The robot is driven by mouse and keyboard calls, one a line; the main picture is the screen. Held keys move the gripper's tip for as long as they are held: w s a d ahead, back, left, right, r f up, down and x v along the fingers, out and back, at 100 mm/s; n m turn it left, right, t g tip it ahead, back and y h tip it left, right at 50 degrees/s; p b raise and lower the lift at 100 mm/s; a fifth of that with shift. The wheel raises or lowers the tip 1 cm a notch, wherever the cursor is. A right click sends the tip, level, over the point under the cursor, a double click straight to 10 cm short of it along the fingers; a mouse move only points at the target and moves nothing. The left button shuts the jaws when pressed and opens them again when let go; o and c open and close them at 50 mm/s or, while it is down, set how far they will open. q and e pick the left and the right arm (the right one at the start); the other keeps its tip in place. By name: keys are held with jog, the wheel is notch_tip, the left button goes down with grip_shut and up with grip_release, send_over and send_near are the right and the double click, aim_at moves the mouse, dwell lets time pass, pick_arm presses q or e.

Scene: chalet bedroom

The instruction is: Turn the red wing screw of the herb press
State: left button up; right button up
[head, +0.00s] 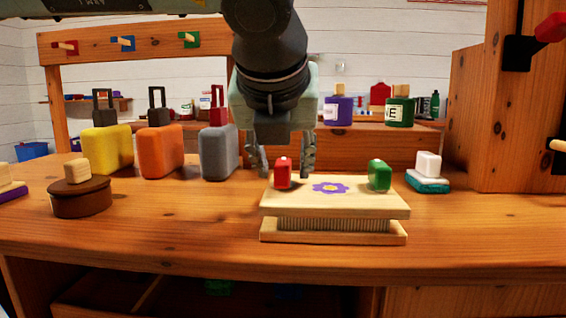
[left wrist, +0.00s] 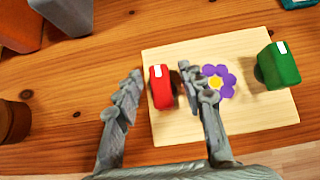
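The herb press (head: 334,203) is a pale wooden board over a ribbed middle and a lower board, on the wooden table. Its red wing screw (head: 283,173) stands on the left of the top, and it also shows in the left wrist view (left wrist: 161,87). A green wing screw (head: 379,175) stands on the right, with a purple flower mark (head: 330,188) between. My left gripper (head: 286,172) comes down from above and is open. In the left wrist view its fingers are on either side of the red screw, the right finger closer to it. Contact is not clear.
Yellow (head: 107,149), orange (head: 161,150) and grey (head: 219,151) suitcase-like blocks stand behind to the left. A brown round box (head: 80,196) is at the left. A white and teal piece (head: 428,173) stands right of the press. The table in front is clear.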

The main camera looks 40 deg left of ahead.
pick_arm(q)
grip_shut()
